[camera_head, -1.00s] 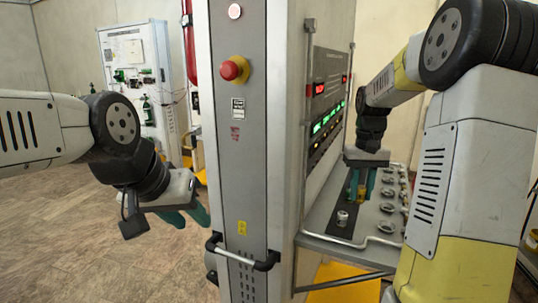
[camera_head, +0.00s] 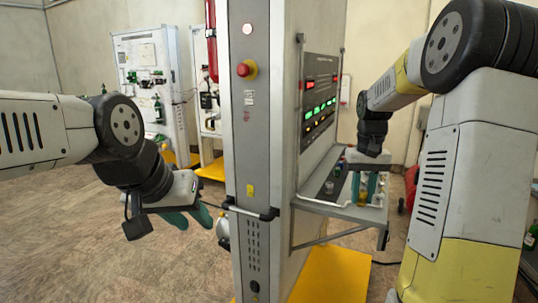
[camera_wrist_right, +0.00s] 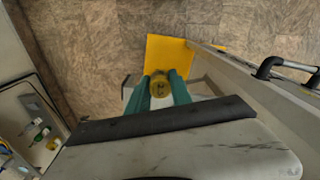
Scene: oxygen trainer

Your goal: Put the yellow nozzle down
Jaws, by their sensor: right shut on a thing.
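The yellow nozzle (camera_wrist_right: 159,85) is between the green fingers of my right gripper (camera_wrist_right: 160,91) in the right wrist view. In the head view my right gripper (camera_head: 364,188) is shut on the nozzle (camera_head: 363,197), at the grey shelf (camera_head: 340,211) on the cabinet's right side. The fingers partly hide the nozzle, and I cannot tell whether it touches the shelf. My left gripper (camera_head: 188,217), with green fingers, hangs empty left of the cabinet. Its fingertips look apart.
The tall grey cabinet (camera_head: 262,130) has a red stop button (camera_head: 246,69), a handle (camera_head: 250,212) and a lit panel (camera_head: 320,95). A yellow base plate (camera_head: 335,275) lies below the shelf. White equipment racks (camera_head: 150,80) stand at back left. The left floor is clear.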

